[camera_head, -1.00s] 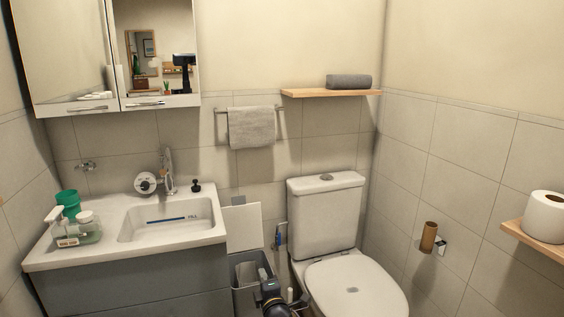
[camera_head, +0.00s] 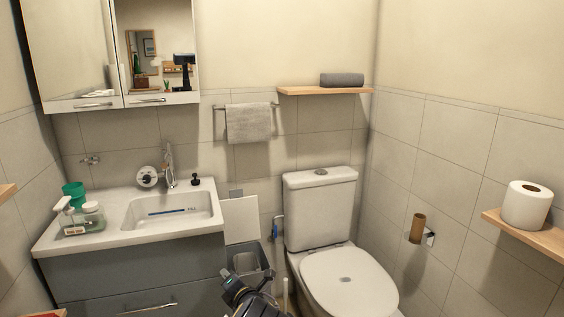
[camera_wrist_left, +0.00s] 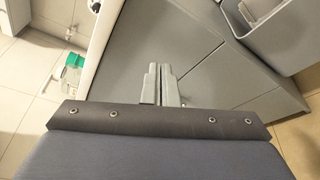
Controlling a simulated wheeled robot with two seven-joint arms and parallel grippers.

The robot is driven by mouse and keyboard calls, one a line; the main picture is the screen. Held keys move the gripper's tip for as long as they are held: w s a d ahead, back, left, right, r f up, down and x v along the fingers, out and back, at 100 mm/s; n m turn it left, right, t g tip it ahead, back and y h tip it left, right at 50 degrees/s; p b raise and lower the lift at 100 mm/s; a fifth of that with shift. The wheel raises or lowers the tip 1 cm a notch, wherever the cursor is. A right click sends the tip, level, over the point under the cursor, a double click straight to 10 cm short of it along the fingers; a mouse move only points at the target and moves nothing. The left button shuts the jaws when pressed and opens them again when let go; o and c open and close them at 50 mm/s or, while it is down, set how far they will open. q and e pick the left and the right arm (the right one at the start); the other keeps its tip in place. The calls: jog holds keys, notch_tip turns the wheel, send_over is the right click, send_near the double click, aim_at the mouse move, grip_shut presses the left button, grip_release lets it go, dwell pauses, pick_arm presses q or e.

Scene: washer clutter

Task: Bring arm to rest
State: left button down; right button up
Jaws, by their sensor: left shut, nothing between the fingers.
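My left arm (camera_head: 243,294) shows at the bottom middle of the head view, in front of the open bin and beside the toilet. My left gripper shows in the left wrist view (camera_wrist_left: 160,84). Its two fingers are together with nothing between them. Beyond the fingers is the grey front of the washbasin cabinet (camera_wrist_left: 148,40). My right gripper is not in view.
The grey cabinet (camera_head: 150,262) with the white basin (camera_head: 110,238) stands at left. An open-lidded bin (camera_head: 246,258) stands between it and the toilet (camera_head: 320,215). A wooden shelf (camera_head: 528,238) with a paper roll (camera_head: 527,205) juts from the right wall.

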pick_arm(q)
jog(key=s+a+r+n+g, duration=0.2)
jog(key=s+a+n+g, duration=0.5)
jog(key=s+a+n, duration=0.45)
jog(key=s+a+r+n+g+h, duration=0.1)
jog(key=s+a+n+g+h, duration=0.15)
jog(key=s+n, duration=0.5)
jog(key=s+a+r+n+g+h, duration=0.1)
jog(key=s+a+n+g+h, duration=0.15)
jog(key=s+n, duration=0.5)
jog(key=s+d+r+n+t+h, duration=0.1)
jog(key=s+d+r+n+h, duration=0.1)
jog(key=s+d+n+h, duration=0.3)
jog(key=s+d+r+n+t, duration=0.2)
jog(key=s+d+n, duration=0.1)
jog(key=s+n, duration=0.35)
jog(key=s+d+r+n+t+h, duration=0.1)
jog(key=s+d+r+n+h, duration=0.15)
jog(key=s+n, duration=0.35)
notch_tip(320, 180, up, 14)
jog(key=d+p, duration=0.1)
jog(key=p, duration=1.3)
jog(key=shift+s+f+m+p, duration=0.15)
jog(key=shift+s+m+p, duration=0.15)
jog(key=shift+s, duration=0.1)
